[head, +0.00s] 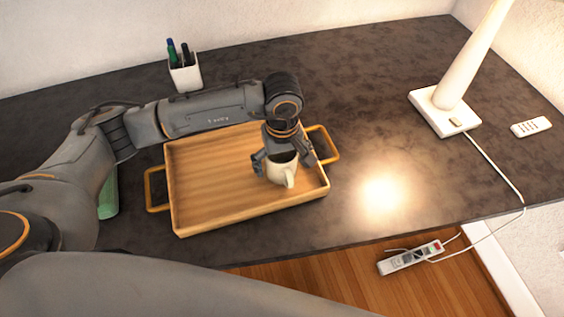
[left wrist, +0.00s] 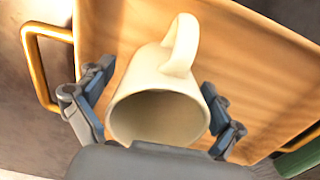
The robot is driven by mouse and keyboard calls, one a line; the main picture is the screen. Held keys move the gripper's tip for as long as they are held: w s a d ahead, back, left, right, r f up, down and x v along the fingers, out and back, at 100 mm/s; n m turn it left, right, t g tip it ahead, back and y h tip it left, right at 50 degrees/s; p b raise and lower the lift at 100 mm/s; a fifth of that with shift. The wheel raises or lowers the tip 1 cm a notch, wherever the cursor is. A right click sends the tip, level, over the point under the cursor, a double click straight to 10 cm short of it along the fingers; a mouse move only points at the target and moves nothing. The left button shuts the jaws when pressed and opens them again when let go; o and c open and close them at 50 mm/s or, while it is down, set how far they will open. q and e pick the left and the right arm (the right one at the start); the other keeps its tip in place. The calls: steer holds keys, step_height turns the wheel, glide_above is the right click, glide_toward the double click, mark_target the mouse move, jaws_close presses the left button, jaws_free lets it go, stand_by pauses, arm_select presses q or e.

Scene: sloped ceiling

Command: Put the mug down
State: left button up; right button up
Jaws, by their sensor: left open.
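A cream mug (head: 284,172) stands upright on the right part of a wooden tray (head: 205,195), with its handle toward the front edge of the desk. My left gripper (head: 284,163) comes down over the mug from above, open, with one finger on each side of it. In the left wrist view the mug (left wrist: 160,95) sits between the spread fingers of the gripper (left wrist: 155,110), and its mouth faces the camera. A gap shows at the left finger; on the right I cannot tell whether the finger touches. My right gripper is not in view.
The tray has a looped handle (head: 155,190) at each end and lies on a dark desk (head: 360,100). A white pen cup (head: 184,75) stands behind it. A lamp (head: 447,108) and a remote (head: 531,127) are at the right. A green object (head: 108,195) is left of the tray.

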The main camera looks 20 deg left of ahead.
arm_select(q)
steer(key=shift+r, duration=0.4)
step_height(320, 180, up, 12)
steer(key=b, duration=0.2)
steer(key=shift+f, duration=0.2)
